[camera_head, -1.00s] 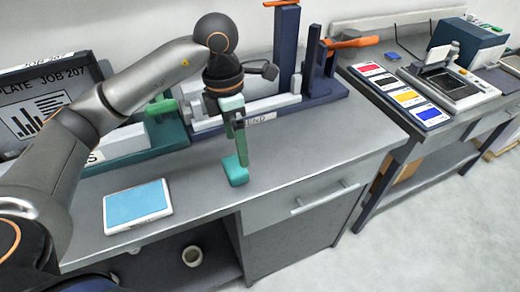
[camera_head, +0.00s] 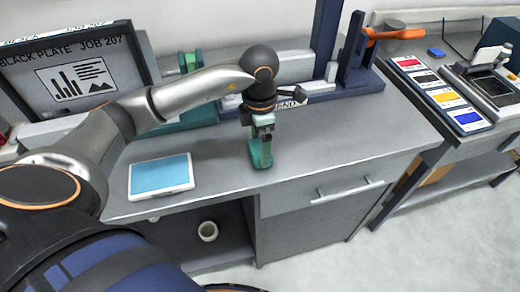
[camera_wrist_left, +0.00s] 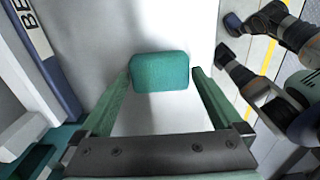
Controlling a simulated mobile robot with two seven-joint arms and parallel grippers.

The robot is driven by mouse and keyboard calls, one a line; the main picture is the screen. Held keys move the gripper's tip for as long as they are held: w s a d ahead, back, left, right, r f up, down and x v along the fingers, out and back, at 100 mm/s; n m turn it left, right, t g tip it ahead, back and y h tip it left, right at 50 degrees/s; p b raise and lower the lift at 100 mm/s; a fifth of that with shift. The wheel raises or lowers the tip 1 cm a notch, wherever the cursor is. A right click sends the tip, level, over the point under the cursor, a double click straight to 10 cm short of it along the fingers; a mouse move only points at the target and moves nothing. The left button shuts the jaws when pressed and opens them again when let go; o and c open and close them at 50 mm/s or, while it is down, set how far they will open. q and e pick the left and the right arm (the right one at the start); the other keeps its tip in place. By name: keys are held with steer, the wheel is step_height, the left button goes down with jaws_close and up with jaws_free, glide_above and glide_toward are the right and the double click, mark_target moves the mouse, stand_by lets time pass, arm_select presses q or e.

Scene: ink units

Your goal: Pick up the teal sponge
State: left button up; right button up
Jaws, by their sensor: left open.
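The teal sponge (camera_wrist_left: 160,71) is a rounded block lying on the grey worktop, seen in the left wrist view between the tips of my two green fingers. A gap shows on both sides, and I see no contact. My left gripper (camera_wrist_left: 162,74) is open around it. My right gripper is not in view.
A tablet with a blue face (camera_head: 161,176) lies left on the worktop (camera_head: 335,145). A dark blue upright frame (camera_head: 352,70) and a job board (camera_head: 75,75) stand behind. The worktop right of my gripper is clear.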

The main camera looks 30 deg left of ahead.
arm_select(q)
step_height(320, 180, down, 2)
steer(key=c, duration=1)
steer(key=shift+o, duration=0.2)
steer(key=shift+r, duration=0.15)
steer(key=shift+r, duration=0.2)
step_height(320, 180, up, 2)
steer(key=shift+w+r+b, duration=0.1)
steer(key=shift+r+b, duration=0.15)
steer(key=shift+b, duration=0.25)
steer(key=s+d+r, duration=0.2)
steer(key=s+r, duration=0.8)
steer(key=s, duration=0.4)
